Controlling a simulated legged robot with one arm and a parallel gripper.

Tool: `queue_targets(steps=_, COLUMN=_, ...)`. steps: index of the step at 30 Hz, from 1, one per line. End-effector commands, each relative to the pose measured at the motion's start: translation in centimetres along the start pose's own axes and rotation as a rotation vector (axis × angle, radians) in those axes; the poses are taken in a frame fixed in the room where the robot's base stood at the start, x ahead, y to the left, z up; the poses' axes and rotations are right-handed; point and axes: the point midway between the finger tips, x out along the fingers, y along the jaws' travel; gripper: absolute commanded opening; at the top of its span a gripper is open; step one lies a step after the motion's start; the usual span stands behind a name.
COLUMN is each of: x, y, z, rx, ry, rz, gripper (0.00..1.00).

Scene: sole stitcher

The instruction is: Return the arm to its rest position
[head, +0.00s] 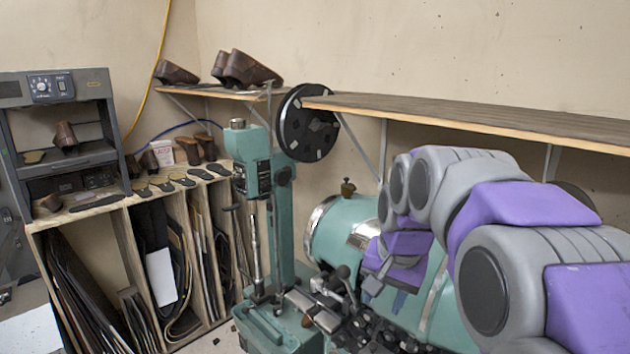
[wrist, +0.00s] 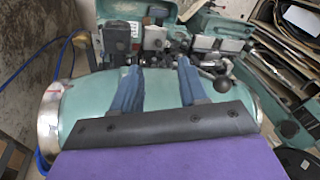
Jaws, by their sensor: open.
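My arm, purple and grey, reaches in from the right in the head view, in front of the green machine. In the wrist view my gripper (wrist: 160,88) shows two blue fingers set well apart, with nothing between them. They lie over the green rounded body of the sole stitcher (wrist: 85,105), with its metal clamps and levers beyond the fingertips. In the head view the gripper (head: 385,290) is small and partly hidden by my own arm. The stitcher (head: 340,225) also shows there, with a black wheel on its green column.
A wooden shelf (head: 480,115) runs along the wall above my arm. A corner shelf (head: 215,92) holds brown shoes (head: 245,70). At left, a wooden rack (head: 130,215) holds sheets, with a grey cabinet (head: 60,115) behind it. Blue hoses (wrist: 52,65) lie left of the stitcher.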

Motion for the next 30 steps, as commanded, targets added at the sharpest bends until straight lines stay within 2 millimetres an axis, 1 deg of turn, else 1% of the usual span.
queue_targets(steps=1, x=1.8, y=1.3, z=2.2, rx=-0.027, ry=-0.022, rz=0.016, gripper=0.43)
queue_targets(steps=11, x=9.7, y=8.9, z=15.2, rx=-0.226, ry=-0.165, rz=0.095, gripper=0.43)
queue_targets(steps=12, x=10.8, y=9.9, z=16.9, rx=-0.249, ry=-0.185, rz=0.103, gripper=0.43)
queue_targets(steps=14, x=12.3, y=11.4, z=19.4, rx=-0.284, ry=-0.213, rz=0.114, gripper=0.43)
queue_targets(steps=15, x=13.3, y=12.5, z=21.1, rx=-0.305, ry=-0.235, rz=0.121, gripper=0.43)
queue_targets(steps=18, x=15.6, y=14.7, z=24.8, rx=-0.355, ry=-0.277, rz=0.133, gripper=0.43)
queue_targets(steps=21, x=17.2, y=16.4, z=27.6, rx=-0.394, ry=-0.309, rz=0.14, gripper=0.43)
queue_targets(steps=24, x=18.3, y=17.5, z=29.5, rx=-0.42, ry=-0.333, rz=0.144, gripper=0.43)
queue_targets(steps=27, x=18.8, y=18.1, z=30.4, rx=-0.432, ry=-0.344, rz=0.146, gripper=0.43)
queue_targets(steps=30, x=18.8, y=18.1, z=30.5, rx=-0.434, ry=-0.345, rz=0.146, gripper=0.43)
